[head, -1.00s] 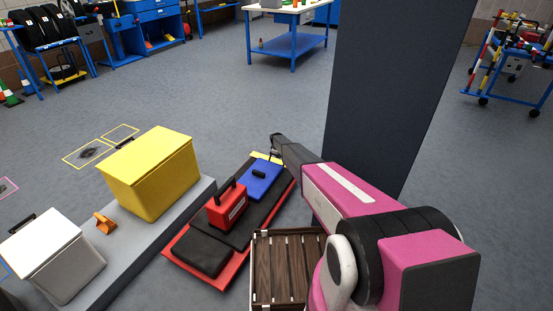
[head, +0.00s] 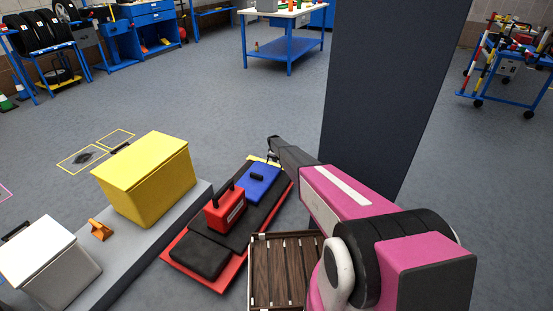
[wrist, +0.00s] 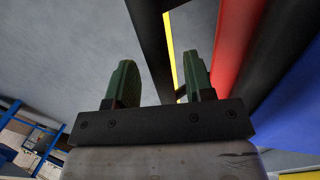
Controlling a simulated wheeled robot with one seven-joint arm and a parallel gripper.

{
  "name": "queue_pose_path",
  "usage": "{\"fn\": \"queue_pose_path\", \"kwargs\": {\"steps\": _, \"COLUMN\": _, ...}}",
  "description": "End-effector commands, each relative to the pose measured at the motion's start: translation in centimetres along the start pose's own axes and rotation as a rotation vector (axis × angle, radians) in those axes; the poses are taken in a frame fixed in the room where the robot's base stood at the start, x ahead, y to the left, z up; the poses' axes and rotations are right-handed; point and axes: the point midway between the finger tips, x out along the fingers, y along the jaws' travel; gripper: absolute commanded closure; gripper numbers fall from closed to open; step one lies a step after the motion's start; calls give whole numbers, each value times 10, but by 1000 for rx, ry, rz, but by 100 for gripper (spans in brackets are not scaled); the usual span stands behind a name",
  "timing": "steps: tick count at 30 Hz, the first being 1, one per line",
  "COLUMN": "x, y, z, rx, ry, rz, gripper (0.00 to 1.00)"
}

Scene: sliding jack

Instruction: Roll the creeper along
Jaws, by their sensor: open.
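The creeper (head: 213,274) is a low red board with black padding on the floor, running from the lower middle up toward a yellow strip (head: 264,160) at its far end. On it are a black pad-like case (head: 199,256), a red toolbox (head: 226,210) with a black handle and a blue case (head: 259,183). My gripper (head: 271,157) is at the creeper's far end, close to the yellow strip; contact cannot be told. In the wrist view, its two green fingers (wrist: 160,80) are apart with a dark bar and yellow edge behind them.
A grey platform (head: 150,235) along the creeper's left carries a yellow box (head: 146,180), an orange bracket (head: 100,230) and a white-lidded box (head: 50,262). A dark pillar (head: 385,90) stands right of the far end. A wooden slatted crate (head: 284,272) is at the near right. Floor beyond is open.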

Motion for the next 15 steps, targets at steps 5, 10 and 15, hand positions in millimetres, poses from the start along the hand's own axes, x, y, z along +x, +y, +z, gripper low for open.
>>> {"fn": "queue_pose_path", "kwargs": {"steps": 5, "x": -8, "y": 0, "z": 0, "rx": 0, "ry": 0, "rz": 0, "gripper": 52}}
{"fn": "queue_pose_path", "kwargs": {"steps": 10, "x": -28, "y": -2, "z": 1, "rx": 0, "ry": 0, "rz": 0, "gripper": 52}}
{"fn": "queue_pose_path", "kwargs": {"steps": 15, "x": -60, "y": -2, "z": 1, "rx": 0, "ry": 1, "rz": 1, "gripper": 52}}
